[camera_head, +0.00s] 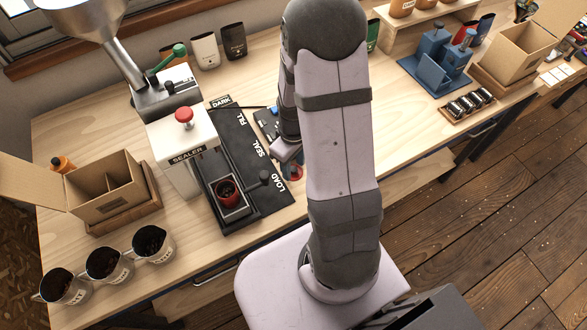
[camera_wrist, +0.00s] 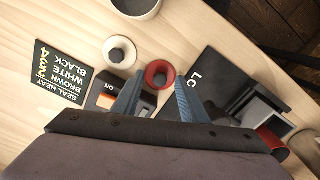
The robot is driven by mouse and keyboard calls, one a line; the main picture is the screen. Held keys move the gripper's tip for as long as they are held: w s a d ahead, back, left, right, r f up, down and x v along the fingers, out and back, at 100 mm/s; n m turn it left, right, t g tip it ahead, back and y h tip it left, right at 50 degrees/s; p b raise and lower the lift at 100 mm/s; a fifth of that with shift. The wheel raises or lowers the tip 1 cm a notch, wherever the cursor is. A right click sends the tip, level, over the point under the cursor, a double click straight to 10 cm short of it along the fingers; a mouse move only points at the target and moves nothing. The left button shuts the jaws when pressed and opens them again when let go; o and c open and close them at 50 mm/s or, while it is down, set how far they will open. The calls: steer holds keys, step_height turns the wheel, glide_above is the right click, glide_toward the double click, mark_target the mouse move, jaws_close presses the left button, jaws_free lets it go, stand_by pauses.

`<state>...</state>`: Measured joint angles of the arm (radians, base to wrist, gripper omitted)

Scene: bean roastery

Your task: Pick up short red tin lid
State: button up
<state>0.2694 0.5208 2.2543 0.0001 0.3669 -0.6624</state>
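In the head view a bit of red (camera_head: 297,173) shows beside my gripper (camera_head: 284,152), mostly hidden by my arm. A short red tin (camera_head: 228,190) sits in the sealer's load slot; a red edge also shows low right in the wrist view (camera_wrist: 272,143).
A black box with an orange switch (camera_wrist: 103,98), a seal heat card (camera_wrist: 62,82) and the black sealer board (camera_wrist: 212,80) are close by. A white cup (camera_wrist: 137,8) stands at the top edge.

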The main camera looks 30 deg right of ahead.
mark_target(293, 169)
steer(key=shift+f, duration=0.2)
jaws_close()
stand_by(0.3)
steer(key=shift+r+b, duration=0.8)
steer(key=shift+r, duration=4.25)
steer(key=a+r+n+p, duration=0.3)
steer(key=a, duration=0.6)
steer(key=a+r+n+p, duration=0.2)
steer(key=a+r+p, duration=0.1)
steer(key=a, duration=0.7)
steer(key=shift+s+a+r+n+p, duration=0.2)
steer(key=shift+s+r+n+p, duration=0.1)
steer(key=shift+s+n+p, duration=0.15)
